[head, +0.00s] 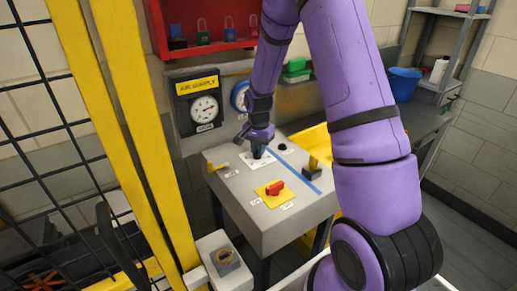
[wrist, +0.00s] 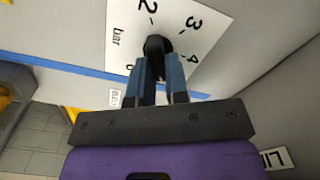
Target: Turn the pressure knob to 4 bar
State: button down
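The black pressure knob (wrist: 158,45) stands on a white scale plate (wrist: 120,22) marked "bar", with the figures 2, 3 and 4 in view. In the head view the plate (head: 247,160) lies on the sloping top of a grey console (head: 235,202). My gripper (wrist: 159,70) is down at the knob, with a dark blue finger on each side, and looks shut on it. In the head view my gripper (head: 257,148) covers most of the knob. The knob's pointer is hidden, so its setting cannot be read.
A red switch (head: 273,188) on a yellow plate and a dark lever block (head: 313,171) share the console top. A blue strip (head: 295,172) runs beside the plate. The air supply gauge (head: 205,108) hangs behind. A yellow post (head: 150,150) stands left.

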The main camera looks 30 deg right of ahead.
jog(key=shift+n, duration=0.3)
jog(key=n, duration=0.5)
jog(key=shift+w+a, duration=0.15)
jog(key=shift+a, duration=0.05)
jog(key=n, duration=0.6)
jog(key=shift+a, duration=0.2)
dwell(0.4)
jog(key=c, duration=1.1)
grip_release()
jog(key=shift+w, duration=0.1)
notch_tip(320, 180, up, 11)
jog(key=shift+f, duration=0.1)
